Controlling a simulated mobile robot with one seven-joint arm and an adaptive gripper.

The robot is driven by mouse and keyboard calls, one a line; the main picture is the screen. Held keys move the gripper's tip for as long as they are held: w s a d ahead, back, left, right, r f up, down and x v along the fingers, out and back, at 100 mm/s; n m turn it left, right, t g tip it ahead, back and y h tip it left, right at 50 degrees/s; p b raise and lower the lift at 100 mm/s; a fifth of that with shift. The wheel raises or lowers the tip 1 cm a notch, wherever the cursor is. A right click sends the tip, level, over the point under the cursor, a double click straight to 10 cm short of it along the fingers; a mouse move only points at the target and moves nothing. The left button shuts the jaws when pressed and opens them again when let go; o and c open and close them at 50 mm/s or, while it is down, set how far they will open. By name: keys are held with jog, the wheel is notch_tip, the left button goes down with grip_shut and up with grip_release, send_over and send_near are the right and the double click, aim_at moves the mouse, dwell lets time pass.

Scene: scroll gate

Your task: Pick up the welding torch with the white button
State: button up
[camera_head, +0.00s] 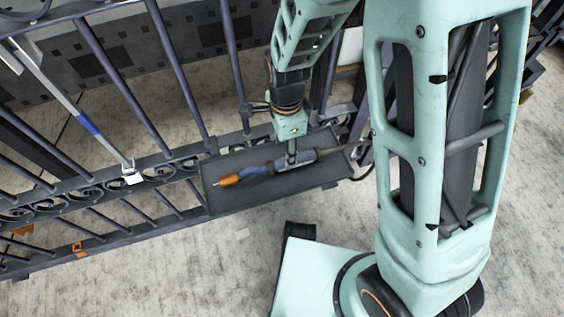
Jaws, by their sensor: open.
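The welding torch (257,170) lies on a dark flat tray (232,200) beside the gate. Its orange tip points left, its neck is blue, and its grey body runs right to a cable. I cannot make out a white button on it. My gripper (292,160) is directly over the torch's grey body, pointing down. Its fingers are open, small and partly merged with the torch in the picture. I cannot tell whether they touch the torch.
A dark metal gate (105,70) with bars and scrollwork stands behind the tray. A grey and blue rod (85,122) leans across it at left. Small orange pieces (79,249) are on the gate at lower left. Bare concrete floor (150,285) lies in front.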

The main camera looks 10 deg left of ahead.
aim_at(278, 165)
jog(key=f+b, duration=0.2)
jog(key=f, duration=0.3)
jog(key=shift+d+f+b, duration=0.25)
jog(key=shift+d+b, duration=0.15)
jog(key=shift+r, duration=0.1)
grip_shut()
